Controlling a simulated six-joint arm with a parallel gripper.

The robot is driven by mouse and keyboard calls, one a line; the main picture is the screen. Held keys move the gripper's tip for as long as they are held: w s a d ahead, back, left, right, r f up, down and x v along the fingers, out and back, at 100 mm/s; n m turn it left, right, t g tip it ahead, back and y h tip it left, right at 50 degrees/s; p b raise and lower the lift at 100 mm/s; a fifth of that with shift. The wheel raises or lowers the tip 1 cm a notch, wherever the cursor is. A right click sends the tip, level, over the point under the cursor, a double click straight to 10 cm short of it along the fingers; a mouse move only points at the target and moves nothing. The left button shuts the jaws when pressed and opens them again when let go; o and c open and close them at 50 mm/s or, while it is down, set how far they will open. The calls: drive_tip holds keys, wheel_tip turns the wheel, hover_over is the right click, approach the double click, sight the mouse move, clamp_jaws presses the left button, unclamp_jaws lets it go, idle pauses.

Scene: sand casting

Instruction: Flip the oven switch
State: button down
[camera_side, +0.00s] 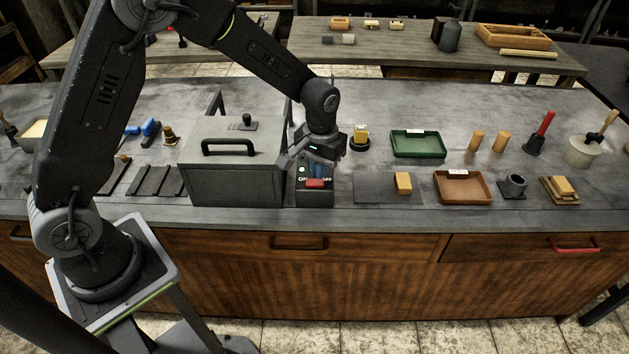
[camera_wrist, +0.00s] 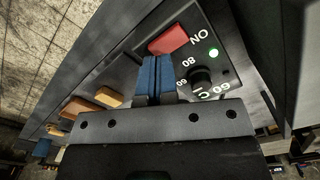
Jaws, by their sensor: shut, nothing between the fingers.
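The oven (camera_side: 230,165) is a grey box with a black handle on its front edge, standing on the worktop left of my gripper. Its dark control panel (camera_side: 303,190) carries a red switch (camera_side: 315,184), a lit green light and ON lettering. In the wrist view the red switch (camera_wrist: 168,40) lies just beyond my blue fingertips, with the green light and a black knob (camera_wrist: 201,77) to its right. My gripper (camera_wrist: 155,72) is shut and empty, pointing down at the panel. I cannot tell whether the fingertips touch the switch. The side view shows the blue fingers (camera_side: 317,170) just above it.
Right of the panel lie a dark plate (camera_side: 375,190) with a yellow block, a brown tray (camera_side: 463,199) and a green tray (camera_side: 417,155). Open worktop lies further back.

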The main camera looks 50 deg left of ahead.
drive_tip(key=shift+r, duration=2.4)
drive_tip(key=shift+r, duration=0.1)
drive_tip(key=s+a+r+m+t, duration=0.1)
drive_tip(key=s+a+r+t, duration=0.15)
drive_tip(key=s+r, duration=0.9)
drive_tip(key=s+r+m+t, duration=0.2)
drive_tip(key=s+r+t, duration=0.1)
drive_tip(key=s, duration=0.9)
drive_tip(key=shift+s+a+r, duration=0.15)
drive_tip(key=shift+r, duration=0.4)
